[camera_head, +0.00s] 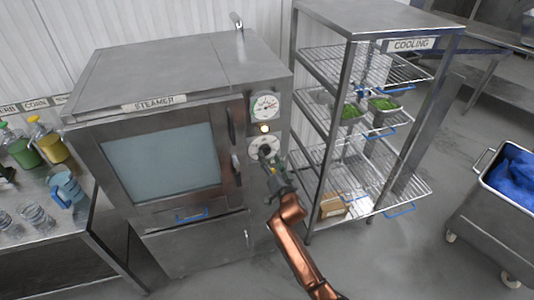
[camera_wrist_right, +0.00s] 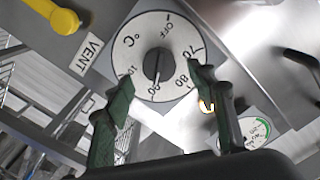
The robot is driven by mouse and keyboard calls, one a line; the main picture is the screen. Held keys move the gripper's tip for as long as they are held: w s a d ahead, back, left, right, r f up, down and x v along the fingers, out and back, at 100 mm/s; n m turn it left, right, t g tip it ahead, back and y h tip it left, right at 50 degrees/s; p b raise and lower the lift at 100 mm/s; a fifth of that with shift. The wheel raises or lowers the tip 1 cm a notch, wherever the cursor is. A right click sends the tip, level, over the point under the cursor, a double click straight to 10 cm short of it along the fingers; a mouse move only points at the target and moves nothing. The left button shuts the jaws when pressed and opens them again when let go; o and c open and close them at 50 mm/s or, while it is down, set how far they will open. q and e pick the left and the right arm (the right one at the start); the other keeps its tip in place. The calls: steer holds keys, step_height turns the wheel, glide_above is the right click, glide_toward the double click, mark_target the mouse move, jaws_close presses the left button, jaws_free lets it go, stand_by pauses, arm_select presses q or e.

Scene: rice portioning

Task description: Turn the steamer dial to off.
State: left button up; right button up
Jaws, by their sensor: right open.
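The steamer (camera_head: 180,88) is a steel cabinet with a shut, windowed door at the left. Its round white dial (camera_head: 252,147) sits right of the door, below a lit lamp and a gauge. In the right wrist view the dial (camera_wrist_right: 140,40) has a dark knob (camera_wrist_right: 157,63) at its middle. The knob's long end points down, near the 90 and 100 marks; OFF is at the top right. My right gripper (camera_wrist_right: 163,92) is open, its green fingers apart at either side of the dial's lower part. Contact with the knob is not visible. A dark shape at the left edge may be my left gripper.
A wire cooling rack (camera_head: 350,90) with green-filled pans stands close to the right of the steamer. A steel cart (camera_head: 490,225) holding blue cloth is at far right. A counter (camera_head: 75,222) with bottles, a blue jug and glasses is at left.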

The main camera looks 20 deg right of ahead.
mark_target(267, 153)
steer(key=shift+w, duration=2)
steer(key=shift+c, duration=0.2)
steer(key=c, duration=1.1)
